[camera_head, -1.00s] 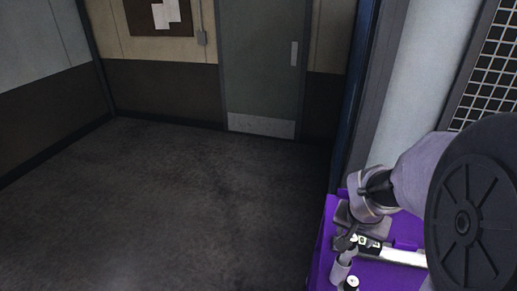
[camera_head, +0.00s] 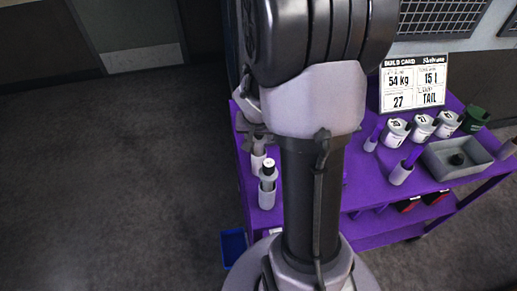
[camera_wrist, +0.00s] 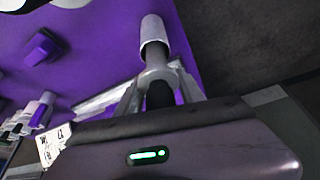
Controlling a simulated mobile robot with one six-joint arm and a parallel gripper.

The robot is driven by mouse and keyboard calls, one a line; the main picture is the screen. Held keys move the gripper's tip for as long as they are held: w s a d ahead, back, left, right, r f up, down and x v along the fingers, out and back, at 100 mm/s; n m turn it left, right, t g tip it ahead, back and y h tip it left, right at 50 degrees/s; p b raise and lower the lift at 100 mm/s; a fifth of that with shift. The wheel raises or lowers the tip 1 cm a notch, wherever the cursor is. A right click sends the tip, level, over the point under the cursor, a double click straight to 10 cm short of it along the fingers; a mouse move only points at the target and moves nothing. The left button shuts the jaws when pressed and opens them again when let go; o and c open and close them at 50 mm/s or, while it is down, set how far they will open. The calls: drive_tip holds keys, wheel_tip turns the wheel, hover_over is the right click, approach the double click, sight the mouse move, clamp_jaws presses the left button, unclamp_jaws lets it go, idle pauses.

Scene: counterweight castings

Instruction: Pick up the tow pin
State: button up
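No label marks the tow pin. A dark shaft with a grey cylindrical end (camera_wrist: 153,32) shows in the wrist view, in line with my gripper (camera_wrist: 160,73). My pale fingers converge on the shaft from both sides; I cannot tell whether they grip it. In the head view my gripper is mostly hidden behind my arm, at the left edge of the purple cart (camera_head: 365,190).
A build card (camera_head: 413,85) stands at the cart's back. Several white-topped canisters (camera_head: 396,132), a grey tray (camera_head: 455,157) and a green container (camera_head: 475,119) occupy the right side. A blue bin (camera_head: 233,246) sits low beside the cart. Floor on the left is clear.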

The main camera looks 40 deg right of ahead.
clamp_jaws()
drive_tip(key=shift+r, duration=0.1)
wheel_tip(320, 180, up, 18)
drive_tip(key=p, duration=0.7)
